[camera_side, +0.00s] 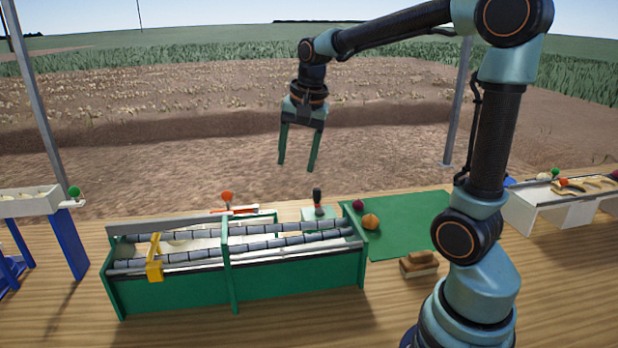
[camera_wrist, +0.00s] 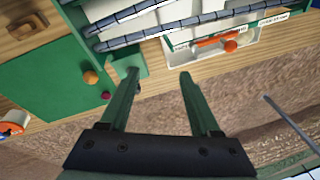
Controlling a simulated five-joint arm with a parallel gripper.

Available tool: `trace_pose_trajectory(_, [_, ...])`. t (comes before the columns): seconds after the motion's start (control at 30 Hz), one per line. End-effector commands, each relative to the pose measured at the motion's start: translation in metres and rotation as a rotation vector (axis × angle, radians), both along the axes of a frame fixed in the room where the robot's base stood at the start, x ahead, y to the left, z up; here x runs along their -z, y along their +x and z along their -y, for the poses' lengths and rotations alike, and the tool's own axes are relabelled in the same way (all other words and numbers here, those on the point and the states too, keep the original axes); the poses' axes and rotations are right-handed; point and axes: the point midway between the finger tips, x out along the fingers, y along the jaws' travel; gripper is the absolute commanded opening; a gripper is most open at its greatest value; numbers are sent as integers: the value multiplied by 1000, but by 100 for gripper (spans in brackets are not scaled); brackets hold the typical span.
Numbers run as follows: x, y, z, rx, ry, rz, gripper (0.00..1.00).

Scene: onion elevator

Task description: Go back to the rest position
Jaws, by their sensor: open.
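My gripper (camera_side: 296,166) hangs above the far edge of the bench, pointing down, well above the green conveyor machine (camera_side: 295,275). Its two green fingers are apart with nothing between them. In the wrist view my gripper (camera_wrist: 157,72) is also open and empty. The machine carries rows of grey rollers (camera_side: 200,256) and a yellow bracket (camera_side: 154,262) near its left end. An orange onion (camera_side: 371,221) and a dark red onion (camera_side: 358,205) lie on the green mat (camera_side: 415,222) to the right of the machine.
A brown wooden brush or block (camera_side: 419,264) lies in front of the mat. A white tray (camera_side: 25,203) stands at the left, a white chute (camera_side: 560,203) at the right. Air around my gripper is clear.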

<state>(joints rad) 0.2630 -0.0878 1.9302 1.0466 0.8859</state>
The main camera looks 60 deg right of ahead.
Motion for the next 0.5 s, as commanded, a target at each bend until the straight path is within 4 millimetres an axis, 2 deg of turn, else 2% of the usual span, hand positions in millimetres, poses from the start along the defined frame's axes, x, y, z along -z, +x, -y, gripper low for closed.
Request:
trace_pose_trajectory(0.03, [-5, -10, -15, -110, -28, 23, 63])
trace_pose_trajectory(0.2, [-10, -43, -54, -490, -138, 85, 63])
trace_pose_trajectory(0.4, [-2, -76, -87, -869, -270, 150, 63])
trace_pose_trajectory(0.5, [3, -87, -96, -991, -318, 170, 63])
